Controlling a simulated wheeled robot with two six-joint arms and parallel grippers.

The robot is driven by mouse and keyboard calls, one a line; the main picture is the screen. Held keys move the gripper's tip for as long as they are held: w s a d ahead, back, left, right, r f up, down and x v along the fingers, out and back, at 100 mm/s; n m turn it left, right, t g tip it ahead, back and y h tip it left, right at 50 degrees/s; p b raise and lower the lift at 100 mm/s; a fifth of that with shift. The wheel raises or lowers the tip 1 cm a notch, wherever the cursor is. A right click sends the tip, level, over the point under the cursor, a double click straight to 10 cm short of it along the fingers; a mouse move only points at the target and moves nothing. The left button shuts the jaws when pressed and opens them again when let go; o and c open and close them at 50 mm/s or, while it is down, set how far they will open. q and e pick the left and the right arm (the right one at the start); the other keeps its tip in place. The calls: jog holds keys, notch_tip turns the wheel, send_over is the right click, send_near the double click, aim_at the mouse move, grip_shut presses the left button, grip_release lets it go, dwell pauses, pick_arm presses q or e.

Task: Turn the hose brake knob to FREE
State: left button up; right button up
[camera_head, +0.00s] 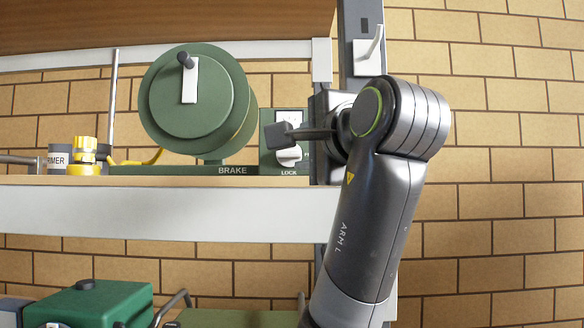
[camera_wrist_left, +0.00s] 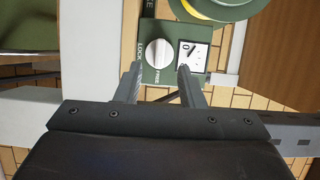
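The hose brake knob (camera_head: 289,156) is a white round knob on a green panel on the shelf, with LOCK printed below it. In the left wrist view the knob (camera_wrist_left: 158,53) shows whole, with LOCK to its left and FREE near it. I cannot tell which mark it points to. My left gripper (camera_head: 283,134) is in front of the panel, partly covering it. In the wrist view its fingers (camera_wrist_left: 160,72) are apart and empty, with the knob in line with the gap, just beyond the tips. No contact is visible. My right gripper is not in view.
A green hose reel (camera_head: 190,115) with a crank stands left of the panel, above the BRAKE label. A dial gauge (camera_wrist_left: 193,54) sits beside the knob. A grey upright post (camera_head: 362,50) is close right of the panel. A yellow fitting (camera_head: 84,155) stands on the shelf's left.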

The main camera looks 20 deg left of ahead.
pick_arm(q)
jog(key=b+v, duration=0.3)
jog(key=v, duration=0.6)
jog(key=shift+s+d, duration=0.2)
jog(key=shift+d, duration=0.05)
